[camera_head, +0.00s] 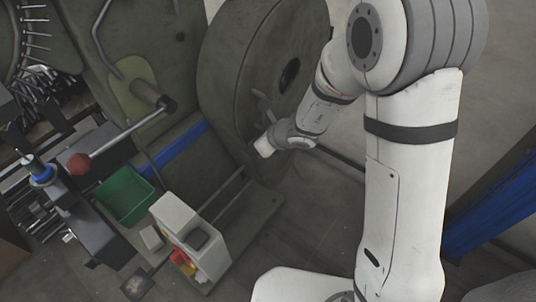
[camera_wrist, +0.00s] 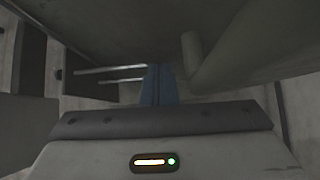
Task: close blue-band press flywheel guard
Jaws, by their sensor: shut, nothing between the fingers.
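The blue-band press has a blue stripe (camera_head: 183,148) low on its dark grey-green body. The large round flywheel guard (camera_head: 235,65) stands at its right side, with a dark hole in its face. A grey bar-like handle (camera_head: 262,104) sticks out near its lower face. My gripper (camera_head: 263,148) is just below this handle, in front of the guard's lower part; its fingertips are hard to make out there. In the wrist view my gripper's fingers (camera_wrist: 158,72) are together and empty. A curved grey handle (camera_wrist: 191,52) is close to their upper right; contact cannot be told.
A green bin (camera_head: 122,195), a white-and-grey box unit (camera_head: 190,235) and a red-knobbed lever (camera_head: 80,163) are at the lower left. Another blue stripe (camera_head: 490,210) shows at the right. Some open floor (camera_head: 320,205) lies below my gripper.

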